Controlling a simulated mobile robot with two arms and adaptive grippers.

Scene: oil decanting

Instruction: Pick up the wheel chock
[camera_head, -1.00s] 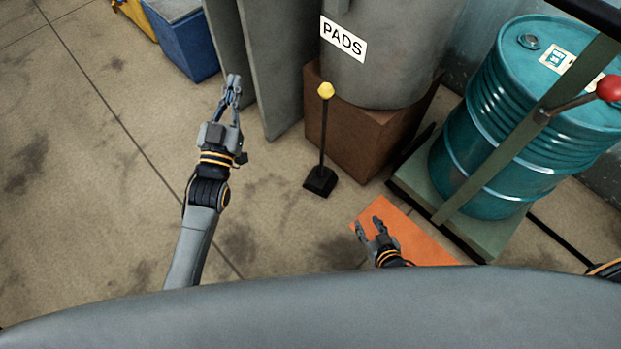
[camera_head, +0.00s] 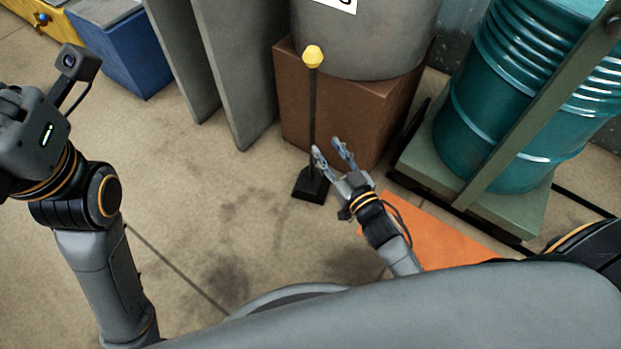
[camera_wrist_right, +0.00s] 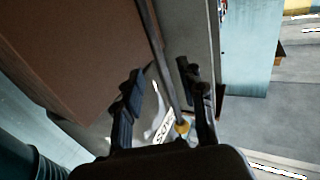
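The wheel chock is a black block (camera_head: 311,185) on the floor with an upright dark rod and a yellow knob (camera_head: 313,56) on top. My right gripper (camera_head: 326,147) is open, its fingers pointing up beside the lower rod, with the left finger overlapping it in the head view. In the right wrist view, the rod runs between the two open fingers (camera_wrist_right: 164,68), and the yellow knob (camera_wrist_right: 182,127) shows near the right finger. I cannot tell if they touch. My left gripper's body (camera_head: 32,130) is at the left edge; its fingers are cut off or hidden.
A brown box (camera_head: 350,115) under a grey drum (camera_head: 375,40) stands close behind the chock. A teal barrel (camera_head: 510,110) stands on a green pallet (camera_head: 500,215) at right. An orange mat (camera_head: 450,240) lies at lower right. Grey panels (camera_head: 235,75) and a blue bin (camera_head: 125,50) are at upper left. Floor left of the chock is clear.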

